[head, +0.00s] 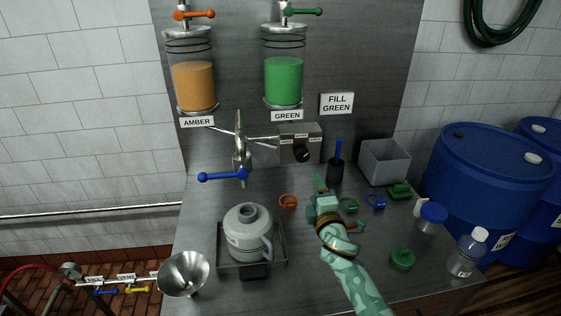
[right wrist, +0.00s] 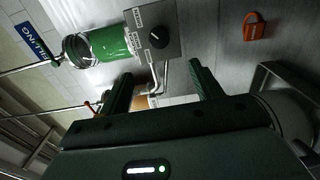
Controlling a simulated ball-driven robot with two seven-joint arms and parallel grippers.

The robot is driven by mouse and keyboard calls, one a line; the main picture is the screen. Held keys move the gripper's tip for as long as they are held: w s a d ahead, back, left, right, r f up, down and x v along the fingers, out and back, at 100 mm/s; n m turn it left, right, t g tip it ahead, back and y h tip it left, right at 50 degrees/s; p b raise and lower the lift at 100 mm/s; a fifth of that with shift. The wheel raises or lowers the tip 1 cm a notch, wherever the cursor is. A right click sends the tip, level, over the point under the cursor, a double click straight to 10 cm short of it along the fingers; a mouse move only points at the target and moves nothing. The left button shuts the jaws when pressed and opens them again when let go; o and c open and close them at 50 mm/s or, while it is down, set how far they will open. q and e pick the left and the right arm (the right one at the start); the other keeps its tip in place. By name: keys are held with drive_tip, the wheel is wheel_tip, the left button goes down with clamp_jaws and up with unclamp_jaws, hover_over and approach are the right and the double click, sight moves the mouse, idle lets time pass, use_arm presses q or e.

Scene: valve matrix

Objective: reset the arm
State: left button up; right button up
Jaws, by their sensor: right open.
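My right gripper (head: 319,186) is above the metal bench in the head view, its arm coming from the lower right. In the right wrist view its two dark green fingers (right wrist: 157,88) are spread apart with nothing between them. The fingers point toward the selector box (head: 300,145) and pipes at the back panel. The box's black knob also shows in the right wrist view (right wrist: 158,37). My left gripper is in neither view.
A grey jug (head: 247,232) stands in a tray left of my right arm. A metal funnel (head: 184,272) is at the front left. A blue-handled spout (head: 223,176) projects above the jug. A grey bin (head: 385,160), bottles and blue drums (head: 485,170) are to the right.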

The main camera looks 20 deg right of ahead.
drive_tip(key=s+a+f+m+g, duration=0.1)
drive_tip(key=s+f+m+g, duration=0.2)
drive_tip(key=s, duration=0.7)
drive_tip(key=s+a+f+m+g, duration=0.1)
drive_tip(key=s+f+m+g, duration=0.2)
drive_tip(key=s, duration=0.7)
drive_tip(key=s+a+f+m+g, duration=0.1)
drive_tip(key=s+m+g, duration=0.3)
drive_tip(key=s, duration=0.7)
drive_tip(key=s+a+f+g+y+b, duration=0.1)
drive_tip(key=f+b, duration=0.1)
drive_tip(key=f, duration=0.8)
drive_tip(key=s+a+f+g+y+b, duration=0.1)
drive_tip(key=a+f+b, duration=0.1)
drive_tip(key=f, duration=0.9)
drive_tip(key=s+a+f+g+b, duration=0.1)
drive_tip(key=s+f+g+b, duration=0.1)
drive_tip(key=f, duration=0.8)
use_arm(q)
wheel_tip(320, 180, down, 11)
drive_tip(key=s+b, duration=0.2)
drive_tip(key=b, duration=0.3)
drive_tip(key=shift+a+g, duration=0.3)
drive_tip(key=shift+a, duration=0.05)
use_arm(e)
drive_tip(key=s+f+m+g+y, duration=0.2)
drive_tip(key=s+f, duration=1.7)
drive_tip(key=f, duration=0.2)
drive_tip(key=shift+s+g, duration=0.3)
